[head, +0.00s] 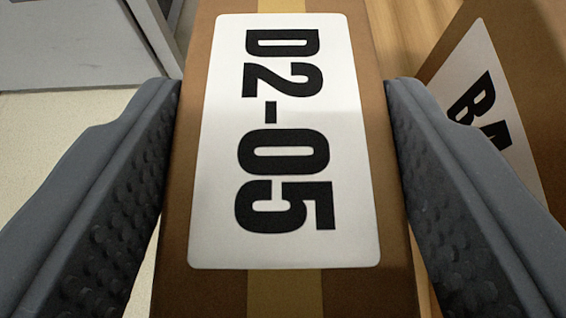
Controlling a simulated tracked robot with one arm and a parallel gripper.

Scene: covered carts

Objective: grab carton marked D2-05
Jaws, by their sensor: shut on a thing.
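The carton marked D2-05 (390,50) is brown, with a yellow-tan tape strip and a large white label reading D2-05, turned sideways. It fills the middle of the head view. My gripper (284,90) is shut on it, with one dark grey, studded finger on its left side and one on its right side. The carton's lower end runs out of the picture, and its underside is hidden.
A second brown carton (535,75) with a white label starting with B stands close by at the right, partly behind the right finger. A light grey panel (80,40) is at the upper left. A pale floor (40,140) shows at the left.

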